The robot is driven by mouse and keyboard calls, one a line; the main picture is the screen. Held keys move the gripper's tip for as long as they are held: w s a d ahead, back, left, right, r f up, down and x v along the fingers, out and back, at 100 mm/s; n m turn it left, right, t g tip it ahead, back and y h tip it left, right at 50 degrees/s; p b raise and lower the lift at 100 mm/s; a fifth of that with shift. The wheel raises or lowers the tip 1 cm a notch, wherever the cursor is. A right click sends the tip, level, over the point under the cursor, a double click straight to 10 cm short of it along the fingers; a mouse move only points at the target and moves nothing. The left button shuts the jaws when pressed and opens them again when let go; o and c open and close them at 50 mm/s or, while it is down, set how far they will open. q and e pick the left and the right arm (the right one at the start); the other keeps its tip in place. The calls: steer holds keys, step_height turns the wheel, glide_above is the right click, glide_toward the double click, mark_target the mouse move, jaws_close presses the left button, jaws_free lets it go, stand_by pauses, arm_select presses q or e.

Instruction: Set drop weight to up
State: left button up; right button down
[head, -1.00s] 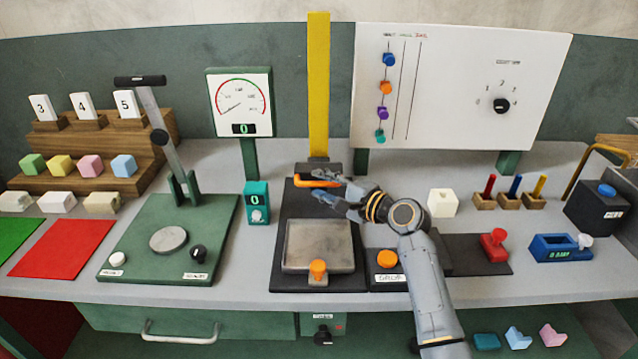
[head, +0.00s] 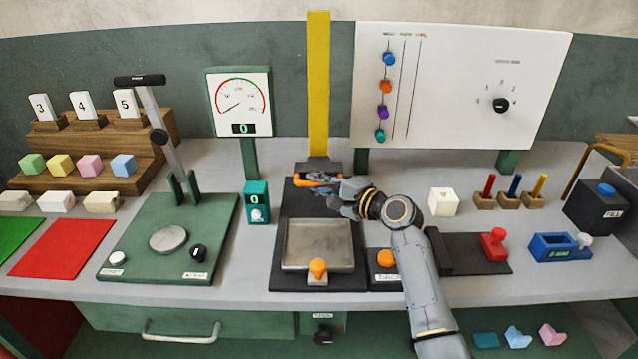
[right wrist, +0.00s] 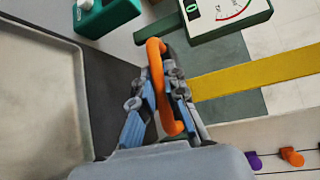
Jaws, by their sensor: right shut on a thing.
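The drop weight (head: 322,168) is a dark block low on the yellow upright rail (head: 318,90), just behind the black base with a grey tray (head: 318,246). Its orange bar handle (head: 305,180) faces me. My right gripper (head: 338,195) is at the right end of this handle. In the right wrist view the gripper's fingers (right wrist: 158,90) lie on both sides of the orange handle (right wrist: 155,62), shut on it. The block itself cannot be made out in the wrist view. My left gripper is not in view.
An orange knob (head: 317,268) stands at the tray's front, and an orange button (head: 387,258) is to its right. A teal counter box (head: 257,202) stands left of the base. The gauge (head: 240,100) and white panel (head: 450,85) flank the rail.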

step_height(320, 180, up, 25)
steer(key=p, duration=2)
steer(key=shift+w+r, duration=0.1)
steer(key=c, duration=1.4)
jaws_free()
steer(key=shift+o, duration=0.2)
steer(key=shift+f, duration=0.2)
steer(key=shift+d+f, duration=0.1)
steer(key=shift+d, duration=0.05)
steer(key=v, duration=1.2)
